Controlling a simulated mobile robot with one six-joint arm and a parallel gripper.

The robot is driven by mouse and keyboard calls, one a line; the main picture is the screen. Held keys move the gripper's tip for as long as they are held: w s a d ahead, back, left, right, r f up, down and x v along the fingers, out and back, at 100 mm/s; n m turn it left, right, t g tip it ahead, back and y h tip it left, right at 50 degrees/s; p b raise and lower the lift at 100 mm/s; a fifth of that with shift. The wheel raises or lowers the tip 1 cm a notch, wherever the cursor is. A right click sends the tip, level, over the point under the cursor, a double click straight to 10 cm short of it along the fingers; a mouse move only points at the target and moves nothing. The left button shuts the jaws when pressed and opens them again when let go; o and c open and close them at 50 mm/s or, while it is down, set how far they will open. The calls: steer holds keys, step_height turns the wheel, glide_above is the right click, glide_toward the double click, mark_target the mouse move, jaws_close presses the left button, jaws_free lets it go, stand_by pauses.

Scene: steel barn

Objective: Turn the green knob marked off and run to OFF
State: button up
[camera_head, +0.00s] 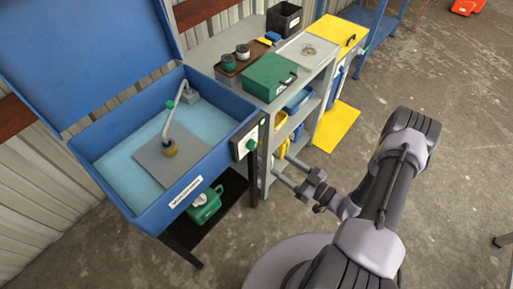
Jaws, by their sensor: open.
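A green knob (251,145) sits on a pale panel (237,150) at the right front side of the blue parts washer (218,159). The markings around the knob are too small to read, and I cannot tell which way it points. My gripper (281,166) is open, with its two fingers apart and nothing seen between them. It is to the right of the knob and a little lower in the picture, apart from it.
A grey bench (225,50) with shelves stands just behind my gripper, holding a green box (270,77) and bins. The washer's lid (85,50) is up. A green can (205,206) is on the shelf below. Open concrete floor lies to the right.

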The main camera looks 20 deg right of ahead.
mark_target(255, 147)
steer(key=b+x, duration=0.2)
steer(key=x, duration=1)
steer(key=shift+c, duration=0.3)
jaws_close()
